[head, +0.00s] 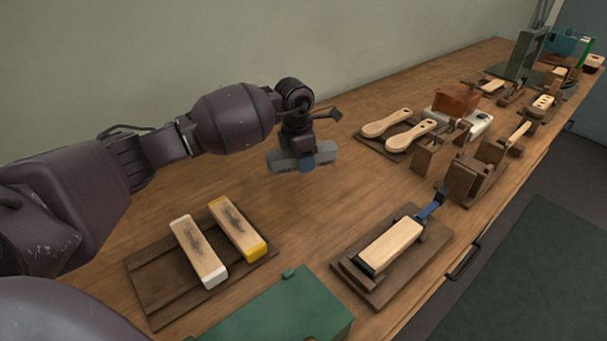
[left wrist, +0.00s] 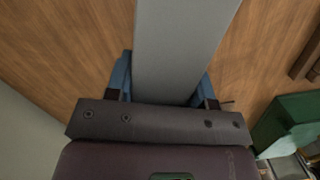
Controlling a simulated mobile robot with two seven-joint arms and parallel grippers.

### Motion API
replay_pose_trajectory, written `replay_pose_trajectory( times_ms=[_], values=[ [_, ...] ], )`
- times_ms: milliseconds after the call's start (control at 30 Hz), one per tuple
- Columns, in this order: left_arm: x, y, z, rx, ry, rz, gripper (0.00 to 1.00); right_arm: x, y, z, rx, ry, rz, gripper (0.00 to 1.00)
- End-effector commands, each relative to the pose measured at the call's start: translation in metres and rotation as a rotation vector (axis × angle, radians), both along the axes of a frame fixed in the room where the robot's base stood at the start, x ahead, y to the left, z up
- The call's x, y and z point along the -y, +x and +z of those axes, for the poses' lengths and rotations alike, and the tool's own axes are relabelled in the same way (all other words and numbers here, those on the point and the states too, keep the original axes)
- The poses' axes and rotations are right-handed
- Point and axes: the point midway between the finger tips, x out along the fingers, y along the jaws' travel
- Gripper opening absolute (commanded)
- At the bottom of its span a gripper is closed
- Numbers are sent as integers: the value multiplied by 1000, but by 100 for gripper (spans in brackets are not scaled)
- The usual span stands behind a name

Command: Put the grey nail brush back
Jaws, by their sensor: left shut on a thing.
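The grey nail brush (head: 322,154) is a grey block held above the bench, left of the paddle-shaped pieces in the head view. My left gripper (head: 305,163) is shut on it, with blue fingers on its two long sides. In the left wrist view the grey brush (left wrist: 182,45) runs up out of the frame between the blue fingers of the gripper (left wrist: 165,80). A dark wooden tray (head: 150,282) holds a white-ended block (head: 198,252) and a yellow-ended block (head: 238,230), with a bare strip at its left. My right gripper is not in view.
A green box (head: 280,315) stands at the front. A wooden fixture (head: 415,265) with a strap holds a pale block (head: 392,245). Two wooden paddles (head: 410,135) lie on a board behind. Several wooden stands fill the right. The bench (head: 300,205) is clear below the brush.

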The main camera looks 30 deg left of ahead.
Motion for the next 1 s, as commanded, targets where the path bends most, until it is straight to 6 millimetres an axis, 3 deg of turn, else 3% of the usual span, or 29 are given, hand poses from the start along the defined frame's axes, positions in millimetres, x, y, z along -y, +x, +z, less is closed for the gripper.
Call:
replay_pose_trajectory(
  times_ms=[300,767,800,967,1000],
  values=[
    [1,-1,-50,-7,0,-1,27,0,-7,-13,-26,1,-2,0],
    [0,0,-56,-1,0,-1,27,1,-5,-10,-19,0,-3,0],
    [0,0,-57,-1,0,-1,50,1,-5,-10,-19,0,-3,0],
    [0,0,-56,-1,0,0,74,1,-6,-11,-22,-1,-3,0],
    [0,0,-56,-1,0,0,74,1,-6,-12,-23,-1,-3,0]
  ],
)
